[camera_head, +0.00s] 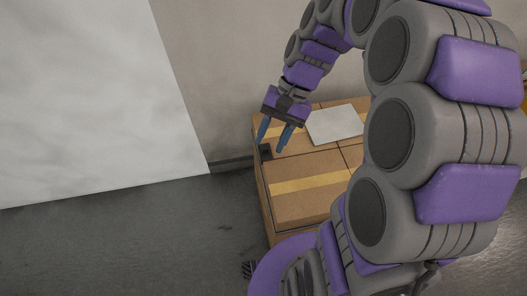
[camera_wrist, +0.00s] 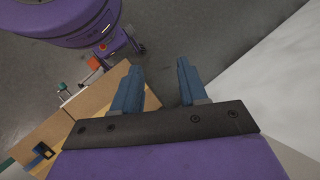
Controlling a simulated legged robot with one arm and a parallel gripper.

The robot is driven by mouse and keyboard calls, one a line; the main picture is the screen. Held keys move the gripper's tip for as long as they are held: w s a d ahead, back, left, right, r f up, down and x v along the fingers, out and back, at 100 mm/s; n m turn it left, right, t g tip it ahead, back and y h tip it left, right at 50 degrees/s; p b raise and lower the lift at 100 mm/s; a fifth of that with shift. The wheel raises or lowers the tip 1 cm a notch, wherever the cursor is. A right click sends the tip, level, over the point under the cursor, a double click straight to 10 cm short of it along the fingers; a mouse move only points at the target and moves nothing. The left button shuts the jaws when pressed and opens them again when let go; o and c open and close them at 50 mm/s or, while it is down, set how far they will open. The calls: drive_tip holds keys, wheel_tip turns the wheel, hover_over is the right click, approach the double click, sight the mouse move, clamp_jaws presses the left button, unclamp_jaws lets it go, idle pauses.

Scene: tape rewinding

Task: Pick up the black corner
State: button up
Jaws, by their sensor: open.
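A small black corner piece (camera_head: 265,152) sits at the near left edge of the top of the cardboard boxes in the head view. My gripper (camera_head: 271,146) is open, with its blue fingers pointing down close to the piece. Whether they touch it I cannot tell. In the wrist view my gripper's two blue fingers (camera_wrist: 160,68) are apart, with nothing seen between them but grey floor. The black corner cannot be made out for certain there.
The cardboard boxes (camera_head: 302,209) carry yellow tape and a pale flat sheet (camera_head: 335,125). A small dark piece (camera_wrist: 42,150) lies on the cardboard in the wrist view. A white panel (camera_head: 90,95) stands at the left. My arm hides the right side. Grey floor is clear at front left.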

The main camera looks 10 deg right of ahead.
drive_tip(key=w+f+m+y, duration=0.3)
drive_tip(key=w+f, duration=0.1)
drive_tip(key=w, duration=0.8)
drive_tip(key=w+d+f+m+t+y+p, duration=0.1)
drive_tip(key=w+d+f+m+y, duration=0.35)
drive_tip(key=w+d+f, duration=0.4)
drive_tip(key=w+d+f+m+t, duration=0.2)
drive_tip(key=w+d+f+m, duration=0.2)
drive_tip(key=d+f, duration=0.5)
drive_tip(key=m+p, duration=0.1)
drive_tip(key=m, duration=0.1)
approach(265, 149)
drive_tip(key=shift+a+f+t+y+b, duration=0.45)
drive_tip(key=shift+a+f, duration=0.3)
drive_tip(key=shift+a, duration=0.3)
drive_tip(key=shift+a+f, duration=0.25)
drive_tip(key=shift+a, duration=0.15)
drive_tip(key=shift+s+b+x, duration=0.15)
drive_tip(key=shift+b+x, duration=0.2)
drive_tip(key=shift+x, duration=1.1)
drive_tip(key=shift+s+b+x, duration=0.1)
drive_tip(key=shift+b+x, duration=0.25)
drive_tip(key=shift+x, duration=1.1)
drive_tip(key=shift+d, duration=0.1)
clamp_jaws()
